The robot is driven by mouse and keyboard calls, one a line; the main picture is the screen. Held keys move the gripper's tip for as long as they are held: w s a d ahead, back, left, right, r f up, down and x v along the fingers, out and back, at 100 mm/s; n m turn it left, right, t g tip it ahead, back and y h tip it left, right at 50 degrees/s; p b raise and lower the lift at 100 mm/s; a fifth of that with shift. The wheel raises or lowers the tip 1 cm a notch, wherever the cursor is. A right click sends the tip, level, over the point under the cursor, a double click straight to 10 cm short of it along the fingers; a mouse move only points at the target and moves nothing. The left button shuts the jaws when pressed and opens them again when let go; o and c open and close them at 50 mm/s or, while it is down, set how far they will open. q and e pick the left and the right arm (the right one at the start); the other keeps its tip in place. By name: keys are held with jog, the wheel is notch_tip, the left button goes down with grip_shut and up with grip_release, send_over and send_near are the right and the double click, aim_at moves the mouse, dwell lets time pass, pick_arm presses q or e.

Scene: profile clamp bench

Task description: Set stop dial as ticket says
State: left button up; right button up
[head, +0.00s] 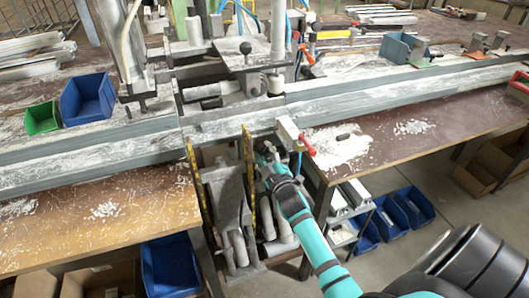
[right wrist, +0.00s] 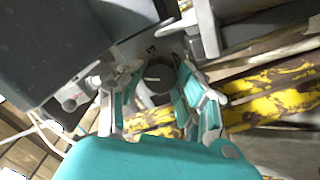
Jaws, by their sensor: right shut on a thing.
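The stop dial (right wrist: 155,86) shows in the right wrist view as a dark round knob with a pale line on its face. It sits below a grey housing (right wrist: 85,45), with a small dark mark just above the knob, too small to read surely. My right gripper (right wrist: 157,100) has its teal fingers on both sides of the knob and is shut on it. In the head view my right gripper (head: 266,153) is at the front face of the clamp bench, below the long grey profile, and hides the dial. I cannot make out a ticket. My left gripper is out of view.
The long grey profile rail (head: 90,150) runs across the bench above my gripper. A red-handled clamp (head: 295,137) stands close to the right. Yellow-edged bars (head: 249,150) are close to the left. Blue bins (head: 414,206) stand on the floor at right.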

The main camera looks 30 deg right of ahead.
jog(key=shift+f, duration=0.1)
dwell(0.3)
jog(key=o, duration=0.9)
jog(key=shift+c, duration=0.2)
jog(key=shift+s, duration=0.15)
jog(key=v, duration=1.1)
jog(key=shift+s, duration=0.4)
jog(key=s+a+f+m+g+y, duration=0.1)
jog(key=s+a+f+g, duration=0.15)
jog(key=f, duration=0.75)
jog(key=s+a+f+m+g+y, duration=0.1)
jog(key=s+a+f+g, duration=0.2)
jog(key=f, duration=0.8)
jog(key=s+a+f+m+g+y, duration=0.1)
jog(key=s+a+f+g+y, duration=0.2)
jog(key=f, duration=0.7)
jog(key=s+a+f+g, duration=0.1)
jog(key=s+f+g, duration=0.1)
jog(key=s+f, duration=0.4)
jog(key=s+a+f+m+g, duration=0.1)
jog(key=s+f+g, duration=0.2)
jog(key=s, duration=1.2)
jog(key=s+a+f+g, duration=0.1)
jog(key=s+f+g, duration=0.2)
jog(key=s+f, duration=0.7)
jog(key=shift+s+m+h, duration=0.3)
jog(key=shift+s+m, duration=0.1)
jog(key=shift+s, duration=0.25)
